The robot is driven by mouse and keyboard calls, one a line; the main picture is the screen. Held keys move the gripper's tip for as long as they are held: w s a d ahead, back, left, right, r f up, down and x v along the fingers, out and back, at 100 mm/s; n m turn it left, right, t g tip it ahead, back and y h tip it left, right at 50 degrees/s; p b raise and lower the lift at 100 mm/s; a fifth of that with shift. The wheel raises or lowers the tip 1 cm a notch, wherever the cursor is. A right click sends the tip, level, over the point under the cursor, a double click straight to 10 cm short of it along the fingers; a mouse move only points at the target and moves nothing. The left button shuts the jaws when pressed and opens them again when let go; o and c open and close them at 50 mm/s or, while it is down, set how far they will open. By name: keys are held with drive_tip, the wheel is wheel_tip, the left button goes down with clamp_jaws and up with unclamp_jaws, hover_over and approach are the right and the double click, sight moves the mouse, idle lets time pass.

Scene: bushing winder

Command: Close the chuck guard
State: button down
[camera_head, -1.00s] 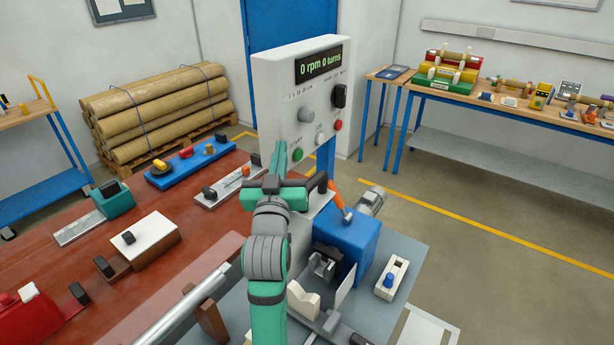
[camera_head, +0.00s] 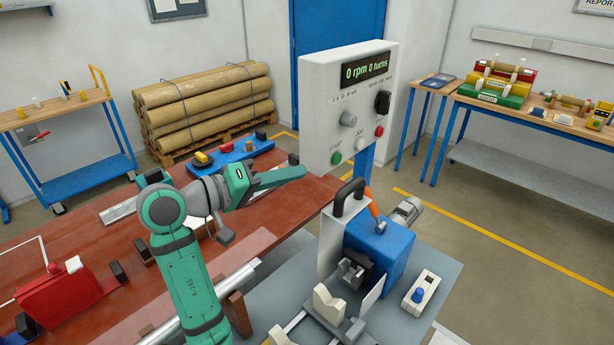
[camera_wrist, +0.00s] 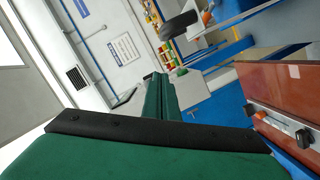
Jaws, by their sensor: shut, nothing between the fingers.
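The chuck guard (camera_head: 330,238) appears to be the upright pale grey plate with a black handle (camera_head: 349,198) on top. It stands beside the blue headstock housing (camera_head: 383,250), whose dark chuck (camera_head: 354,270) remains visible and uncovered from this side. My gripper (camera_head: 302,172) is shut and empty, left of the handle and apart from it, above the red-brown bench. Its green fingers (camera_wrist: 160,95) show together in the wrist view. A black curved part at the top there, probably the handle (camera_wrist: 178,25), lies beyond them.
The white control panel (camera_head: 352,110) reads 0 rpm 0 turns and stands behind the guard. A white block with a blue knob (camera_head: 419,295) sits right of the chuck. A blue fixture (camera_head: 235,152) lies on the bench behind my arm. Air around the fingers looks clear.

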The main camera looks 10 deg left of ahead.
hover_over(332, 206)
drive_tip(key=w+a, duration=0.1)
drive_tip(key=a, duration=0.2)
drive_tip(key=f, duration=0.1)
drive_tip(key=shift+s+d+f, duration=0.2)
drive_tip(key=shift+d+f, duration=0.75)
drive_tip(key=shift+d, duration=0.2)
drive_tip(key=shift+s+d+f, duration=0.35)
drive_tip(key=shift+d, duration=0.05)
drive_tip(key=shift+w+d, duration=0.1)
